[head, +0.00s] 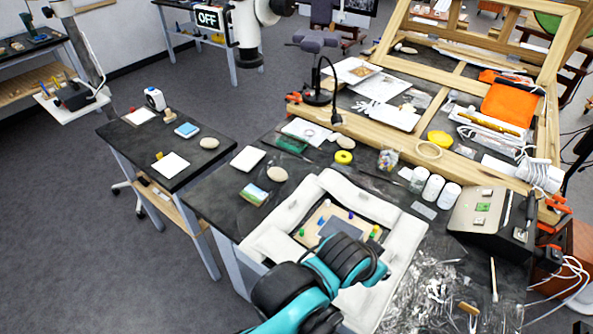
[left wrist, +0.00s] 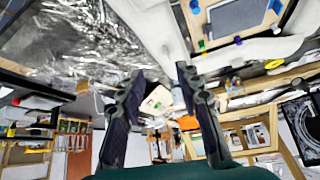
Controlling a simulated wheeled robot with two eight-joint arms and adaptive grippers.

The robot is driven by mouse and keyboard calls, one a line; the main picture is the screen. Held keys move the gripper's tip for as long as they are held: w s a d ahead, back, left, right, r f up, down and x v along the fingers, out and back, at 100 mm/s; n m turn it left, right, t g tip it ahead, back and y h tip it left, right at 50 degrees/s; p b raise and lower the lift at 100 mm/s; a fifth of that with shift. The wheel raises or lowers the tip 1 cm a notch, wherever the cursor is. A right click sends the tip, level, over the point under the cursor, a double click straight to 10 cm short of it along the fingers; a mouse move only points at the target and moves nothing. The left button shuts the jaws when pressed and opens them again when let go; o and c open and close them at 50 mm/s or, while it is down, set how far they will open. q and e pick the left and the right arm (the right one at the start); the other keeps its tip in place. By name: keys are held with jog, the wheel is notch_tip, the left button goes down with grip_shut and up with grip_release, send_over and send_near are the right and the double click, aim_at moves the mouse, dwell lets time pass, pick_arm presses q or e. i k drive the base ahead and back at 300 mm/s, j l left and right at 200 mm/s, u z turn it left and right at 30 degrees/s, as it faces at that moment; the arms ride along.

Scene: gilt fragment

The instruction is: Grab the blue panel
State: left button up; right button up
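The blue panel (head: 340,227), a dull blue-grey flat piece, lies on a wooden board inside the white padded tray (head: 270,243). Small coloured pegs stand around it. My arm partly covers its near side in the head view. The panel also shows at the top of the left wrist view (left wrist: 237,16), cut by the frame edge. My left gripper (left wrist: 160,76) is open, its two dark fingers apart with nothing between them, and the panel is outside the gap. In the head view my teal arm reaches over the tray's near part; fingertips are hidden there. My right gripper is not in view.
Crumpled clear film (head: 425,290) lies right of the tray. White jars (head: 433,187), a grey device (head: 482,210) and a large wooden frame (head: 470,65) stand beyond. A beige egg-shaped stone (head: 277,174) is near the tray's back left. A side table (head: 135,140) stands left.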

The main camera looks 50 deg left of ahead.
aim_at(254, 195)
jog(key=u, duration=2.1)
jog(key=i+j+z, duration=0.8)
jog(key=j, duration=0.35)
jog(key=i+j+z, duration=0.25)
jog(key=j, duration=0.2)
